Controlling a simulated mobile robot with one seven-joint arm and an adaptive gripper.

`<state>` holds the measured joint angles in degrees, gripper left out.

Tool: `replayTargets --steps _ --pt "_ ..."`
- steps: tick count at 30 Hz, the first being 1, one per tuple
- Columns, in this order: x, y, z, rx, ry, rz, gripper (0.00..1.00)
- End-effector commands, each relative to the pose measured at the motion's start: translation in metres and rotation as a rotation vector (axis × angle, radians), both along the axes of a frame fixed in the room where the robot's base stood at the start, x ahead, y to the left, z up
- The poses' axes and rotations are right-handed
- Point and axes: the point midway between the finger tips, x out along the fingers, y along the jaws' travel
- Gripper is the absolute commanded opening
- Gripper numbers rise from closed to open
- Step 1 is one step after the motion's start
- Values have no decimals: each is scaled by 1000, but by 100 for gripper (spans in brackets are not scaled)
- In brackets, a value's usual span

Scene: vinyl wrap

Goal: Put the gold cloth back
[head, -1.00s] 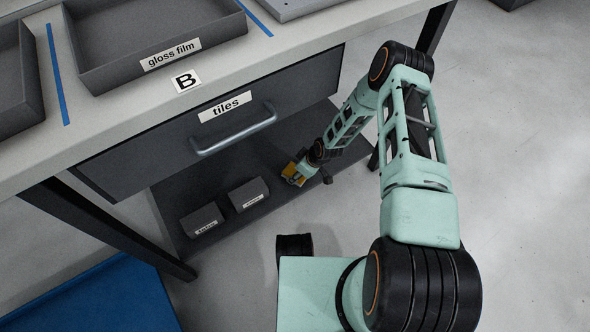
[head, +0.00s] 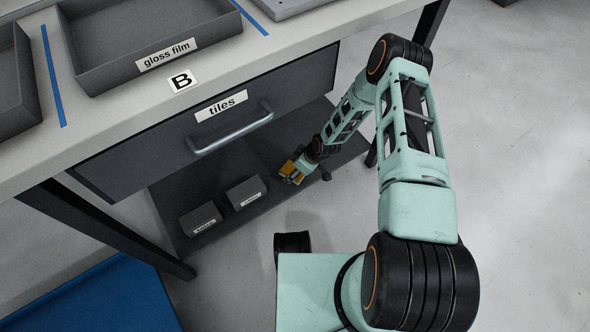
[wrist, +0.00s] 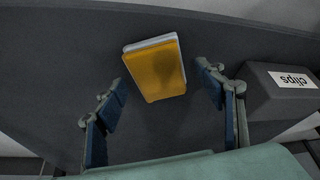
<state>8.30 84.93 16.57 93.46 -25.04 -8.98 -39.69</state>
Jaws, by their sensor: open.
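The gold cloth (wrist: 157,70) is a folded yellow pad with a pale grey-white edge. In the wrist view it appears to lie on the dark lower shelf, slightly tilted in the picture. My gripper (wrist: 162,82) is open, with one blue-padded finger to each side of the cloth and a visible gap on both sides. The cloth reaches beyond the fingertips toward the top of the picture. In the head view the gold cloth (head: 287,168) shows small at my gripper (head: 293,176), partly hidden by it.
A grey box labelled "clips" (wrist: 290,95) stands close to the right finger. Two small labelled boxes sit on the lower shelf (head: 180,195). Above are the "tiles" drawer (head: 165,155), its handle (head: 232,133), and a worktop with the "gloss film" tray (head: 180,50). A blue mat (head: 90,295) lies lower left.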

Motion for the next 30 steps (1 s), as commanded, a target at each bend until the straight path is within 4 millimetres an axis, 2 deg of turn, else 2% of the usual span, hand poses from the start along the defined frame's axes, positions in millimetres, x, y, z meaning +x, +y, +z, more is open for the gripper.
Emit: replayTargets --steps 1,6,13,19,30 --pt "-1 -4 14 -1 -1 -2 64" --pt "-10 -16 50 0 0 -2 64" --pt "-19 -30 88 0 0 -1 64" --pt "-22 -35 101 0 0 -1 64" --pt "-23 -35 101 0 0 -1 64"
